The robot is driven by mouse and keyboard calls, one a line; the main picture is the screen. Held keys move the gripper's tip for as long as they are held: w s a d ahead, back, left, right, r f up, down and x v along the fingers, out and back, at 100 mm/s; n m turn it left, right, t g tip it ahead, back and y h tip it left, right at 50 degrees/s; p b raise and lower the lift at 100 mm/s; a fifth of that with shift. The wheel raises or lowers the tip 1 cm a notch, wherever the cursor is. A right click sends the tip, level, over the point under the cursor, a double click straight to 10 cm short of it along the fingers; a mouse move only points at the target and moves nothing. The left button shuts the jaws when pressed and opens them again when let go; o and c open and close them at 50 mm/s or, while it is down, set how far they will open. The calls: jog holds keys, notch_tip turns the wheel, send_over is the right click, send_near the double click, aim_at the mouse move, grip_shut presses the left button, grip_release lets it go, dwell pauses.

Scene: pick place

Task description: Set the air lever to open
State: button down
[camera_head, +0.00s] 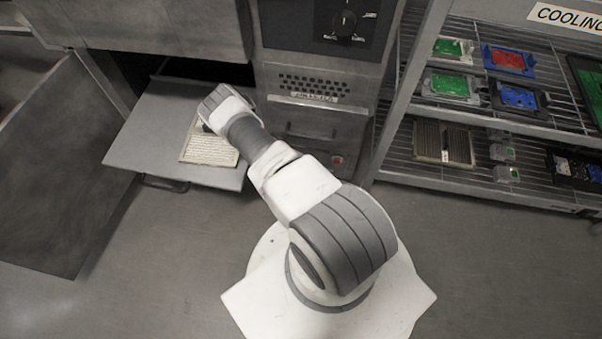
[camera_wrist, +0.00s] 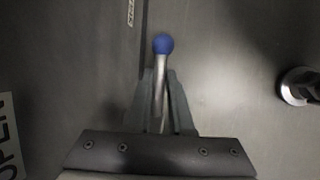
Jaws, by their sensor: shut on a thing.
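The air lever (camera_wrist: 161,47) shows in the wrist view as a metal rod with a blue ball on its end. My gripper (camera_wrist: 159,82) has one finger on each side of the rod and is shut on it, just below the ball. Part of a label reading "OPEN" (camera_wrist: 9,135) shows at the left edge of the wrist view. In the head view my arm reaches to the upper left, and its wrist hides the gripper and the lever.
A round metal fitting (camera_wrist: 298,86) stands at the right of the wrist view. A wire rack (camera_head: 535,125) with coloured parts stands at the right.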

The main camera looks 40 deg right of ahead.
dwell(0.7)
jog(key=shift+w+a+r+g+h, duration=0.15)
jog(key=shift+r+g+h, duration=0.2)
jog(key=shift+g+h, duration=0.2)
jog(key=c, duration=0.8)
grip_release()
jog(key=p+v, duration=0.5)
jog(key=v, duration=1.2)
jog(key=shift+r+p, duration=0.25)
jog(key=shift+p, duration=0.15)
